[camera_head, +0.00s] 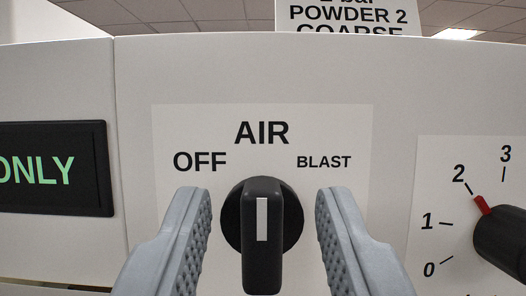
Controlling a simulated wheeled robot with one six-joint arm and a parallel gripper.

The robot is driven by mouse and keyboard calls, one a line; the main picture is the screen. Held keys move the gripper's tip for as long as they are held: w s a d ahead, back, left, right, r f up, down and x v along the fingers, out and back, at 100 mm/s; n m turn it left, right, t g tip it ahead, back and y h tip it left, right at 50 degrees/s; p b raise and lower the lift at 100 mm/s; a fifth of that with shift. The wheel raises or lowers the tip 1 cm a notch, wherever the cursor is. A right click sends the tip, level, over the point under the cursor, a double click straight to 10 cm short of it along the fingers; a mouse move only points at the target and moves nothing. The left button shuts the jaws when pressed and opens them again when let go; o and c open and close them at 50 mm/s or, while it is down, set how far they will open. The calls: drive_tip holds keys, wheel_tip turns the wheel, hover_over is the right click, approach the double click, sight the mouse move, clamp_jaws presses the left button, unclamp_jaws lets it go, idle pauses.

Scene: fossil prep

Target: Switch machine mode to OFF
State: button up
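The mode knob (263,262), a black rotary switch with a white pointer line, is on the white machine front in the middle of the camera view. Its line stands upright, toward the AIR label (262,132). The OFF label (200,161) is up and left of the knob, and the BLAST label (324,162) is up and right. My gripper (263,215) is open, with one grey ridged finger on each side of the knob. Gaps show between both fingers and the knob, so neither finger touches it in this view.
A second black dial (502,240) with a red pointer sits at the right, its pointer near 2 on a numbered scale. A black display (54,168) with green letters reading "ONLY" is at the left. A sign (349,16) stands above the machine's top edge.

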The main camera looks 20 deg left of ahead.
drive_tip(key=shift+w+a+r, duration=0.25)
drive_tip(key=shift+w, duration=0.4)
drive_tip(key=shift+c, duration=0.3)
clamp_jaws()
